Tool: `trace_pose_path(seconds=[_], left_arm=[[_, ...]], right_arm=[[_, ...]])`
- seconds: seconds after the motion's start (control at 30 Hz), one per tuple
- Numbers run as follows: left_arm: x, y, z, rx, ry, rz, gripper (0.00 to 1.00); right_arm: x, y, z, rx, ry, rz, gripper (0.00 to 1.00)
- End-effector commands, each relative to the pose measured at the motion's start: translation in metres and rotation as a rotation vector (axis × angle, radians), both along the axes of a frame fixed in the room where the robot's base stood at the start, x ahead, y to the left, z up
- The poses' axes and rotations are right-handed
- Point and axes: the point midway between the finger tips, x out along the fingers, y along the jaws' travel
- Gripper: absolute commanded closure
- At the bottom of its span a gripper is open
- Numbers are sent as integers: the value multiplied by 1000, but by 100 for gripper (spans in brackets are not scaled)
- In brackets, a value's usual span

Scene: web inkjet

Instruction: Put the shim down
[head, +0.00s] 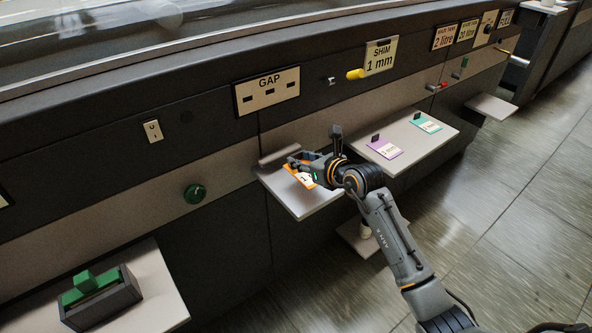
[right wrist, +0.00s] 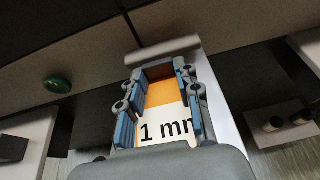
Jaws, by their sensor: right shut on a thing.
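The shim is an orange plate with a white label reading "1 mm" (right wrist: 165,122). In the head view its orange edge (head: 289,168) shows over a small pale shelf (head: 305,206) below the GAP sign. My right gripper (head: 297,163) is shut on the shim, and its blue-padded fingers (right wrist: 161,92) lie along both sides of it in the right wrist view. I cannot tell whether the shim touches the shelf. The gripper hides part of it in the head view. My left gripper is not in view.
A wider shelf (head: 440,144) to the right bears a purple-labelled plate (head: 384,149) and a teal-labelled plate (head: 426,122). A green block in a dark holder (head: 100,301) stands at lower left. A green knob (head: 195,194) juts from the panel. The small shelf's front part is bare.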

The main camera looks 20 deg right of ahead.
Motion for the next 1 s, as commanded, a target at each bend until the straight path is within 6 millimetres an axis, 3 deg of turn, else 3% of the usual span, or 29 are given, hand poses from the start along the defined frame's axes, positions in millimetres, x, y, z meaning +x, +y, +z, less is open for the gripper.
trace_pose_path(seconds=[0.2, 0.37, 0.53, 0.97, 1.0], left_arm=[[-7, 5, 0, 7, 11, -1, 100], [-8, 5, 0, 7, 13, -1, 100], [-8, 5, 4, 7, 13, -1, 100], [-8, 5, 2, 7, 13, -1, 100], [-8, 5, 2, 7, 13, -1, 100]], right_arm=[[19, 6, -22, 2, -3, 0, 94], [27, 10, -33, 3, -1, 0, 94], [25, 8, -56, 2, -2, 0, 94], [25, 8, -65, 1, -4, -1, 94], [25, 8, -64, 1, -4, -1, 63]])
